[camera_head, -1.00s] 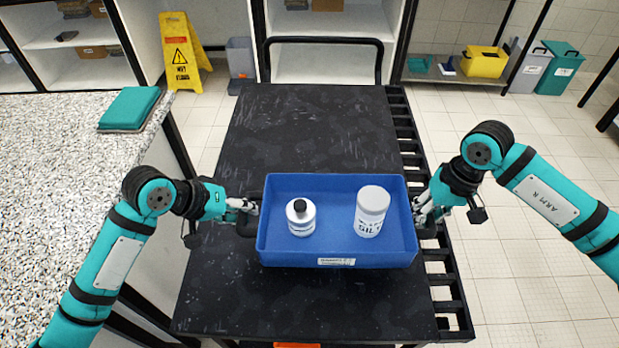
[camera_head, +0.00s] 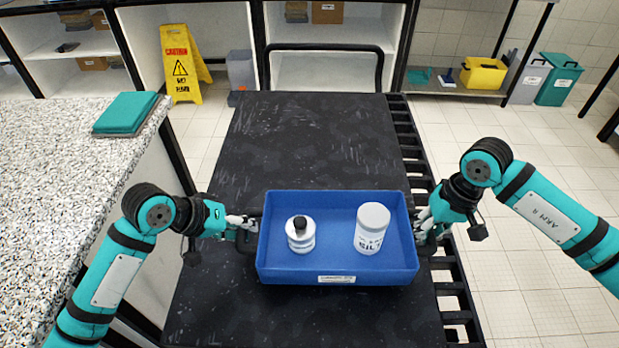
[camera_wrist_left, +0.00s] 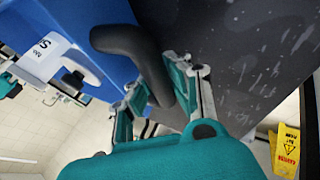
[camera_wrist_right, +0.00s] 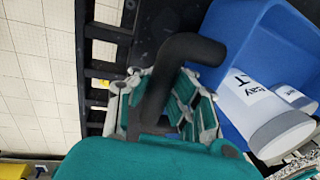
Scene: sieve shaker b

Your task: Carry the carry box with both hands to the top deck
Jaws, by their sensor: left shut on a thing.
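The blue carry box (camera_head: 338,270) is level over the black top deck (camera_head: 310,140), towards its near end; I cannot tell whether it touches the deck. A small white bottle with a black cap (camera_head: 301,235) and a larger white jar (camera_head: 371,230) stand upright in it. My left gripper (camera_head: 243,222) is shut on the black handle at the box's left end, seen in the left wrist view (camera_wrist_left: 135,45). My right gripper (camera_head: 424,226) is around the right handle, seen in the right wrist view (camera_wrist_right: 180,58), and looks shut on it.
A speckled counter (camera_head: 50,190) with a teal folded cloth (camera_head: 125,113) is at the left. A black rail (camera_head: 325,47) stands at the deck's far end. A yellow caution sign (camera_head: 181,65) and bins are beyond. The deck behind the box is clear.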

